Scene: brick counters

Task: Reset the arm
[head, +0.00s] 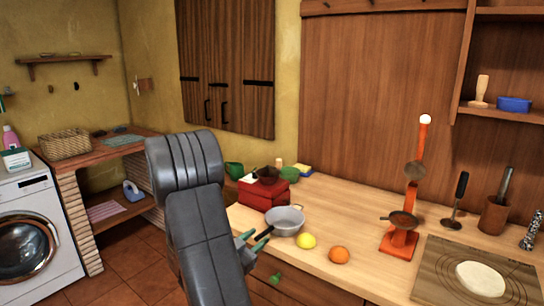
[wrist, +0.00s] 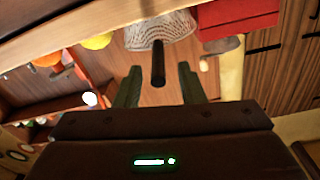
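My arm reaches from the bottom of the head view, and my gripper (head: 251,243) is at the counter's front edge, beside a metal pot (head: 284,221). In the wrist view the two fingers of my gripper (wrist: 158,88) stand apart. The pot (wrist: 160,32) shows upside down there, with its dark handle (wrist: 158,65) pointing toward the gap between the fingers. The fingers do not appear to press on the handle. Whether its end lies inside the gap or short of it, I cannot tell.
A lemon (head: 306,241) and an orange (head: 339,255) lie right of the pot. A red box (head: 264,193) stands behind it. An orange scale-like stand (head: 399,243) and a board with dough (head: 437,283) are farther right. A washing machine (head: 35,245) stands left, with open floor between.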

